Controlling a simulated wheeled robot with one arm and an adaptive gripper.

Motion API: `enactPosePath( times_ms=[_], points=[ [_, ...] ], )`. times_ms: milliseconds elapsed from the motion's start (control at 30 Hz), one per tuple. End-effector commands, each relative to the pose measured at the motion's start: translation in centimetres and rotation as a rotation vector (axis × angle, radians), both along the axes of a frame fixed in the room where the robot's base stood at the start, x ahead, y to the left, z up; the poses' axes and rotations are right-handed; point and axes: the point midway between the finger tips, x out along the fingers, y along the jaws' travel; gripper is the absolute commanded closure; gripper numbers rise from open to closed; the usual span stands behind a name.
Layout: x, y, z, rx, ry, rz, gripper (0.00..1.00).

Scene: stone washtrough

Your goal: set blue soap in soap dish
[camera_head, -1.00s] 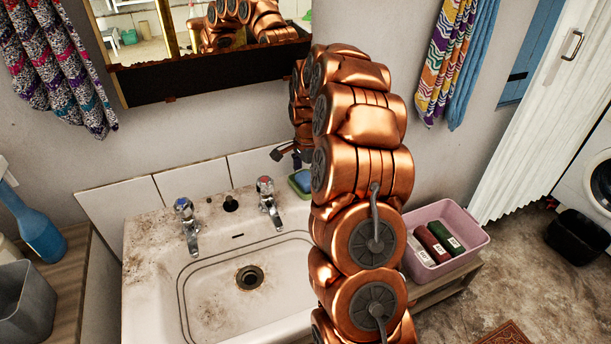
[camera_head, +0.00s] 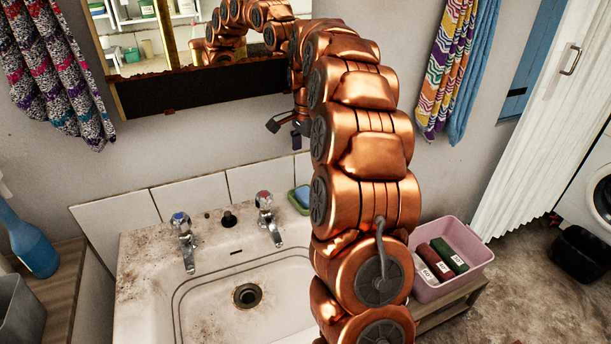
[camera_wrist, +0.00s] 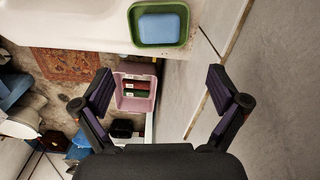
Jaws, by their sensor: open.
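The blue soap (camera_wrist: 162,28) lies inside the green soap dish (camera_wrist: 184,41), seen from above in the wrist view. The dish sits on the back right corner of the white washbasin. In the head view the blue soap (camera_head: 303,194) and the dish (camera_head: 297,203) show partly, cut off on the right by my arm. My gripper (camera_wrist: 163,85) is open and empty, its two dark fingers spread wide. In the head view my gripper (camera_head: 284,128) is partly hidden behind my arm, above the dish and apart from it.
The stained washbasin (camera_head: 150,290) has two taps (camera_head: 183,240) (camera_head: 267,215) along its back. A mirror (camera_head: 190,50) hangs on the wall close to my arm. A blue bottle (camera_head: 28,243) stands at left.

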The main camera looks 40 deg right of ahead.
Motion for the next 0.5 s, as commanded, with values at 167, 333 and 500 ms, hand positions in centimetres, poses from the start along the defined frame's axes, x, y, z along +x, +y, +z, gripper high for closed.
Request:
enactPosePath(
  times_ms=[167,333,500],
  points=[
    [0.0,0.1,0.2,0.001,0.001,0.002,0.03],
    [-0.5,1.6,0.6,0.005,0.001,0.061,0.03],
    [-2.7,6.3,1.7,0.02,0.01,0.255,0.03]
  ],
)
